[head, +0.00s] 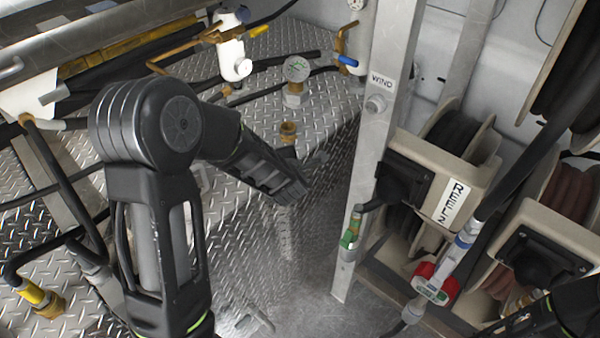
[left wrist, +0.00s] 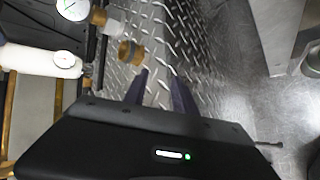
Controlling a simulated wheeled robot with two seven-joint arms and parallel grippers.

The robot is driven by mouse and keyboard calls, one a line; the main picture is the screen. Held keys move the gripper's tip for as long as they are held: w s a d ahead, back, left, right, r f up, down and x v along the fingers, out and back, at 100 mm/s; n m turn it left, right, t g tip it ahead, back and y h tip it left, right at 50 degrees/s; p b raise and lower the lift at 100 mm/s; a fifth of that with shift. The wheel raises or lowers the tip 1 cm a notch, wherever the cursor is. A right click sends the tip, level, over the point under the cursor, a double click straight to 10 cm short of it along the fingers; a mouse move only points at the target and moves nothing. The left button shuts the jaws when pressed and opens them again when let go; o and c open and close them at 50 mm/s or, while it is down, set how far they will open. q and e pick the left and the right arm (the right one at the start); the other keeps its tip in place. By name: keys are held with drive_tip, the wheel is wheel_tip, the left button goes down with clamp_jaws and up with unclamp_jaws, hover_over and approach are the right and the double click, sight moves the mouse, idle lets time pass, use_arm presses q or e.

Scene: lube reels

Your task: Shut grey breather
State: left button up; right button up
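My left gripper (head: 298,192) is over the diamond-plate deck, with its arm coming in from the left. In the left wrist view its two fingers (left wrist: 160,73) stand apart, with only bare plate between them. A brass fitting (head: 288,132) stands upright on the plate just behind the gripper. In the left wrist view this brass fitting (left wrist: 130,52) is just beyond the fingertips, to their left. Behind it, a round gauge (head: 296,69) sits on a grey fitting (head: 292,96). I cannot tell which part is the grey breather.
A metal post (head: 376,150) labelled WIND stands right of my gripper. Hose reels (head: 460,140), one labelled REEL 2, fill the right. A red-collared nozzle (head: 436,285) hangs there. White valve bodies (head: 232,58) and hoses are at the back. The smooth floor in front is clear.

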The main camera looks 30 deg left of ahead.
use_arm(q)
drive_tip(key=shift+s+d+f+m+h, duration=0.15)
drive_tip(key=shift+s+d+f+m, duration=0.15)
drive_tip(key=shift+d+f+m, duration=0.25)
drive_tip(key=shift+s+d+f+m+h, duration=0.15)
drive_tip(key=shift+s+d+f+m, duration=0.1)
drive_tip(key=shift+d+f+m, duration=0.25)
drive_tip(key=shift+d+r, duration=0.1)
drive_tip(key=shift+r, duration=0.1)
